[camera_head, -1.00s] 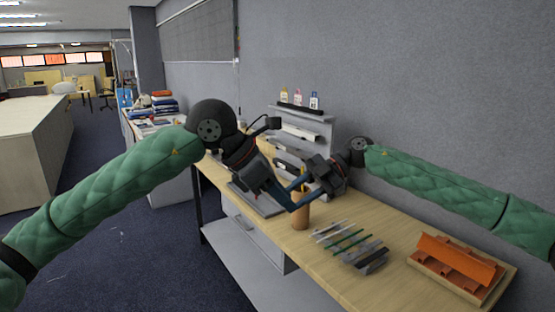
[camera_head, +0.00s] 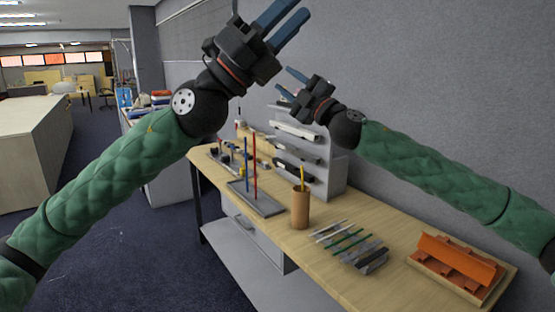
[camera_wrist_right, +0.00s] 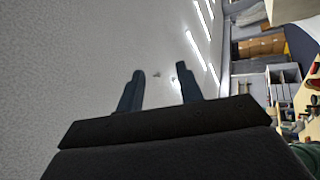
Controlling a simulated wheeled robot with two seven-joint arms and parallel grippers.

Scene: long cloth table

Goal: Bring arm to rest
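My left gripper (camera_head: 300,7) is raised high at the top middle of the head view, its two blue fingers pointing up and right. The fingers stand apart with nothing between them. My right gripper (camera_head: 284,78) is raised in front of the wall, above the back shelf unit, its fingers pointing up and left. In the right wrist view its two fingers (camera_wrist_right: 160,69) are spread and empty. Both grippers are well clear of the tabletop.
The long wooden table (camera_head: 300,250) holds a brown cup (camera_head: 300,209) with a yellow pencil, a grey tray (camera_head: 262,206) with upright red and blue sticks, several loose tools (camera_head: 345,240) and an orange rack (camera_head: 460,260). A grey shelf unit (camera_head: 330,175) stands behind.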

